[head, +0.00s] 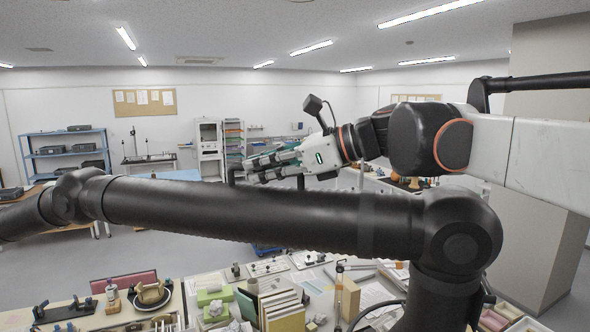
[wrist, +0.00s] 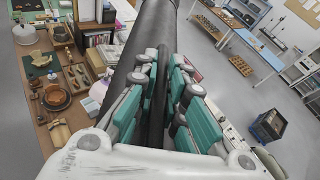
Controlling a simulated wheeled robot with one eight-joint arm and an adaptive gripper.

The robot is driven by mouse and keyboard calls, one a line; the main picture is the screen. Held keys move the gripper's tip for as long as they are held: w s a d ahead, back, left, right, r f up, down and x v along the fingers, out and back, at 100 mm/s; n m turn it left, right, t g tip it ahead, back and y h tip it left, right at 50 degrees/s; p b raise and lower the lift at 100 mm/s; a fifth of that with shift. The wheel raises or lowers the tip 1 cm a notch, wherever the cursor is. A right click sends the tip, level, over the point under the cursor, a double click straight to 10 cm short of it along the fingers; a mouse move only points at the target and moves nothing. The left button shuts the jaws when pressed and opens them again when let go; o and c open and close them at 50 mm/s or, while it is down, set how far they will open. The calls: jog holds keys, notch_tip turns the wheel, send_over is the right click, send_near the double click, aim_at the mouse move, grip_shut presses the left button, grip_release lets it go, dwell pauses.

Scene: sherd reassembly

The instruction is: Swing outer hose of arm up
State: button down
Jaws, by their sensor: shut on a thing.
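A thick black hose arm (head: 250,210) crosses the head view nearly level, from a joint at the right (head: 460,240) to a joint at the left (head: 78,195). A shorter black section (head: 25,215) continues past the left joint and out of the picture. My gripper (head: 248,170) is just behind and above the long hose, its fingers pointing left. In the wrist view the long hose (wrist: 150,30) runs away from me, and my teal-padded fingers (wrist: 160,75) are shut on a slim black bar (wrist: 158,95) beside it. The bar's ends are partly hidden.
Below the hose is a crowded worktable with a brown bowl (head: 152,294), green blocks (head: 213,297) and upright folders (head: 283,308). A blue shelf (head: 65,150) stands at the back left. Grey floor (head: 120,245) is open at the left. A blue crate (wrist: 268,126) is on the floor.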

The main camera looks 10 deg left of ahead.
jog(key=c, duration=1.7)
grip_release()
jog(key=shift+s+d, duration=0.1)
jog(key=shift+o, duration=0.2)
notch_tip(320, 180, up, 4)
send_over(324, 193)
jog(key=shift+f, duration=0.1)
jog(key=shift+c, duration=0.2)
